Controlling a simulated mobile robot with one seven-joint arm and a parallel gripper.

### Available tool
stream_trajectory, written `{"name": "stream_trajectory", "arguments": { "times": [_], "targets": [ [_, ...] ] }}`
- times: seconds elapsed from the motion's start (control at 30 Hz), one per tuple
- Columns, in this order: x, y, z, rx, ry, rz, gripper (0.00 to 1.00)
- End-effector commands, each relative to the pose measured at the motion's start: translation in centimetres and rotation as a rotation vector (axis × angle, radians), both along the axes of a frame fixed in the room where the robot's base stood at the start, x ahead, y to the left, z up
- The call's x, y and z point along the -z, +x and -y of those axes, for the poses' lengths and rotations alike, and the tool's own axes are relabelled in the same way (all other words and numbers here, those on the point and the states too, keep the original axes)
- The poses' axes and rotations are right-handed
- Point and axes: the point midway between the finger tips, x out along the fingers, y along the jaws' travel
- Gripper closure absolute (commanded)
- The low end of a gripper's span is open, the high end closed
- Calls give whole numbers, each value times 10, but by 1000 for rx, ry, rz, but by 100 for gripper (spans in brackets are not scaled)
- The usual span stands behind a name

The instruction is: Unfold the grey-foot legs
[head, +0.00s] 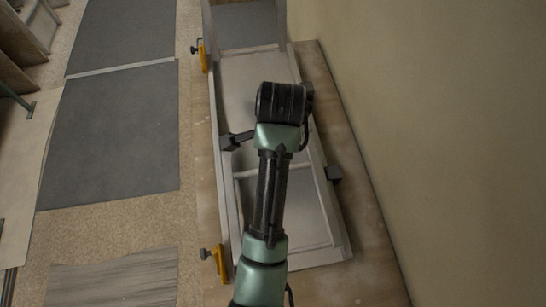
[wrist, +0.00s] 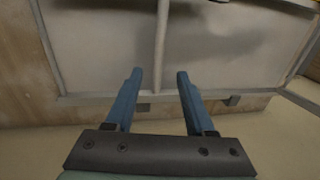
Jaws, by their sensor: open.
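A pale grey framed panel (head: 235,82) lies along the bench, with a bar across its middle. It fills the upper wrist view (wrist: 105,55). A small dark grey block (head: 334,173) sits at its right edge. Two grey blocks (wrist: 143,107) (wrist: 232,101) show along the near edge in the wrist view and look like feet; I cannot tell which legs they belong to. A dark piece (head: 235,141) lies by the left edge. My gripper (wrist: 158,72) is open and empty, its blue fingers apart over the panel's near edge. It is hidden in the head view.
Two yellow clamps (head: 203,56) (head: 215,262) sit on the left edge of the wooden bench (head: 365,215). A plain wall (head: 440,130) runs close along the right. Dark mats (head: 110,140) lie on the floor at left. My arm covers part of the panel.

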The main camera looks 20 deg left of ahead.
Motion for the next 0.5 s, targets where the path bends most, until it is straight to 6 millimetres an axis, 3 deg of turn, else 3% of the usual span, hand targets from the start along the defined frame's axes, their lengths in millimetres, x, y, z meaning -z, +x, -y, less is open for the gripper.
{"name": "stream_trajectory", "arguments": {
  "times": [0.5],
  "targets": [
    [92, 15, -10, -4, -2, 2, 45]
  ]
}}
